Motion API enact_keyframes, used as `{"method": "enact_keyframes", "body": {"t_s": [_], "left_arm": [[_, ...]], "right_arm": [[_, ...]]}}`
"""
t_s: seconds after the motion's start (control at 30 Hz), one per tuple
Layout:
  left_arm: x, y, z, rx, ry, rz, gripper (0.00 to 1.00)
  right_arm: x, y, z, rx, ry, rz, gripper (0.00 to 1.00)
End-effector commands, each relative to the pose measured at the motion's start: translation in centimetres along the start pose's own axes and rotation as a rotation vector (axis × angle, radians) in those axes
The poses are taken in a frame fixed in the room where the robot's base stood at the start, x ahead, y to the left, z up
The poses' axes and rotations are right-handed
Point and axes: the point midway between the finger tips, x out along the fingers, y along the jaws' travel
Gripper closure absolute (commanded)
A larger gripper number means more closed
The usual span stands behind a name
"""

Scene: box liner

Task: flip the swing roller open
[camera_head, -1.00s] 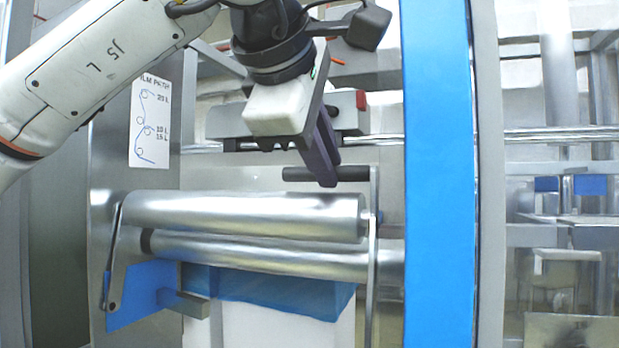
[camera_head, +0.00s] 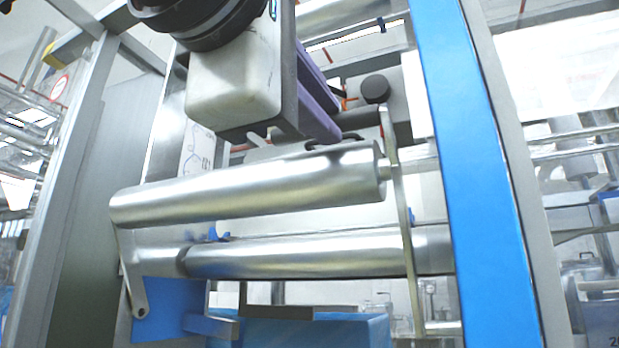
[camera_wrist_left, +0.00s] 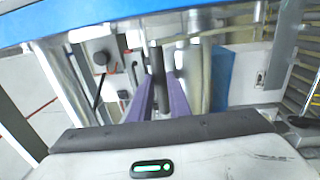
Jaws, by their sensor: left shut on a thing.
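The swing roller (camera_head: 250,185) is a shiny metal cylinder between two side arms, above a fixed lower roller (camera_head: 320,255), with a clear gap between them. Its right side arm (camera_head: 400,200) is a thin metal bar. My right gripper is not in view.
A blue upright post (camera_head: 465,170) stands just right of the rollers. A metal side panel (camera_head: 95,200) stands at the left. A blue film-covered box (camera_head: 300,332) lies below the lower roller.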

Motion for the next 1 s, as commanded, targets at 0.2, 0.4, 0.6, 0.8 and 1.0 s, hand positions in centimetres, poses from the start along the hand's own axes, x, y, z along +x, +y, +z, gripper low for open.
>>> {"method": "enact_keyframes", "body": {"t_s": [0.2, 0.4, 0.6, 0.8, 1.0], "left_arm": [[-0.88, -0.69, 0.23, -0.001, -0.008, 0.045, 1.0], [-1.08, -0.67, 0.29, 0.0, -0.009, 0.054, 1.0], [-1.1, -0.76, 0.33, 0.0, -0.009, 0.051, 1.0], [-1.09, -0.84, 0.36, 0.001, -0.009, 0.048, 0.75], [-1.05, -0.72, 0.27, 0.0, -0.008, 0.051, 0.75]], "right_arm": [[0.6, -0.19, 0.68, 0.023, 0.015, -0.007, 0.75], [0.55, -0.27, 0.37, 0.029, 0.025, -0.009, 0.75], [0.46, -0.31, 0.11, 0.029, 0.03, -0.01, 0.75], [0.47, -0.31, 0.16, 0.029, 0.029, -0.01, 0.75], [0.48, -0.31, 0.32, 0.028, 0.026, -0.009, 0.75]]}}
